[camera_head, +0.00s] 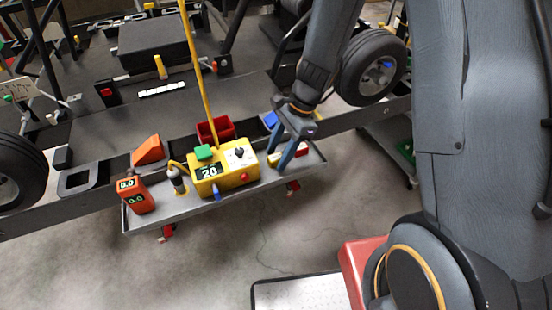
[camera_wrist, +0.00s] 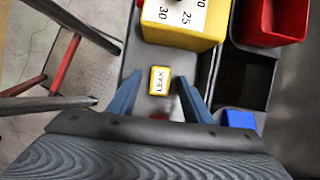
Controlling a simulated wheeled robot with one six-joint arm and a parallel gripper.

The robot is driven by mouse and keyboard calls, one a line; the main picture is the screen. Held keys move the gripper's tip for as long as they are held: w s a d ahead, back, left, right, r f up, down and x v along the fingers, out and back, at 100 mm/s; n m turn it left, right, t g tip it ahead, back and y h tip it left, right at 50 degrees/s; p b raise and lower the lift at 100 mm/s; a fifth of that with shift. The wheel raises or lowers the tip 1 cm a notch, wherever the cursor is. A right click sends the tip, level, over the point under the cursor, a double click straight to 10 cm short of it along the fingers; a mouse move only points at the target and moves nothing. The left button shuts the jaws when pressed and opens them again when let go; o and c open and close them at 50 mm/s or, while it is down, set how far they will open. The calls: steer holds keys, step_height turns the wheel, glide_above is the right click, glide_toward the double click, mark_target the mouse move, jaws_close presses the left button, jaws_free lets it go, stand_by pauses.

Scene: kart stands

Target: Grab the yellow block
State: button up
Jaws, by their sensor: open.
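The yellow block (camera_wrist: 159,80) is small, with a white label on its top face. It rests on the grey tray (camera_wrist: 128,60) in the wrist view. My gripper (camera_wrist: 158,88) is open, with one blue finger on each side of the block and a gap to each. The head view shows my gripper (camera_head: 276,156) pointing down over the right part of the tray, where the fingers partly hide the block. I cannot tell how far the fingertips are above the tray.
A large yellow control box (camera_head: 225,174) with a dial stands left of my gripper. A red bin (camera_head: 216,131) and a blue item (camera_head: 270,119) are behind. An orange meter (camera_head: 135,195) stands at the tray's left end. A wheel (camera_head: 372,68) is at upper right.

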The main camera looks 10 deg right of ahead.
steer(key=c, duration=1.1)
steer(key=shift+c, duration=0.2)
